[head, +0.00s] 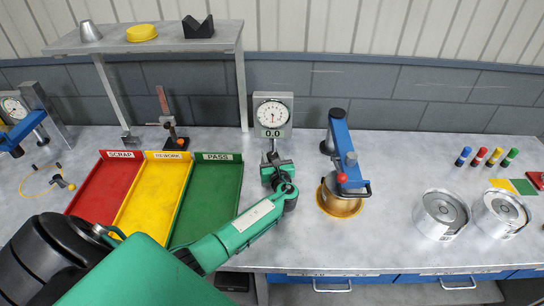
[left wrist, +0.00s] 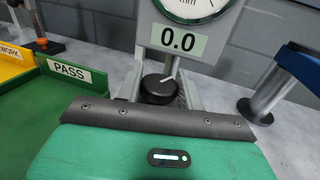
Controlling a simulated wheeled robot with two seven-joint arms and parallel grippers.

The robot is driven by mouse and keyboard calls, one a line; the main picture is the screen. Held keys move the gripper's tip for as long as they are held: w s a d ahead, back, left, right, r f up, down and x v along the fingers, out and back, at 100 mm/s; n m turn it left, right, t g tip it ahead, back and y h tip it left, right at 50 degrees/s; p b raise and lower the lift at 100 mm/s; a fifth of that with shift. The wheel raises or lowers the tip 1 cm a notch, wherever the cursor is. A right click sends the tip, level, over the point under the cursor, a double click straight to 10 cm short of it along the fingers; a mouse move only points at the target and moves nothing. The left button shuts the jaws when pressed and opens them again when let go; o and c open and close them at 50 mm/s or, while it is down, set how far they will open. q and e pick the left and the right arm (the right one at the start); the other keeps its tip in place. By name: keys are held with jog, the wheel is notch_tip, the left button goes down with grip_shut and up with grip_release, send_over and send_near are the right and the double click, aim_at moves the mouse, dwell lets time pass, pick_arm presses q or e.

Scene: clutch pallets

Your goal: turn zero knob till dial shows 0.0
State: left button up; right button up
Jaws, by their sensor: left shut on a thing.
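The dial gauge (head: 273,110) stands at the back of the bench, with a round white face and a display panel below it. The display (left wrist: 179,40) reads 0.0 in the left wrist view, and also in the head view. The black zero knob (left wrist: 160,88) with a white pointer line sits below the display; the line leans up and slightly right. My left gripper (head: 276,166) is at the gauge's base and shut on the knob. My right gripper is not in view.
Red, yellow and green trays labelled SCRAP (head: 92,190), REWORK (head: 150,195) and PASS (head: 208,195) lie to the left. A blue press-like fixture (head: 343,150) over a brass-coloured part (head: 340,206) stands close to the right. Two silver cylinders (head: 440,215) stand further right.

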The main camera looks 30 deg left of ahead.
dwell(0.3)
pick_arm(q)
jog(key=o, duration=1)
jog(key=shift+c, duration=0.2)
jog(key=shift+s+d, duration=0.1)
jog(key=b+v, duration=0.4)
jog(key=v, duration=0.9)
jog(key=shift+s+d, duration=0.2)
jog(key=shift+d, duration=0.1)
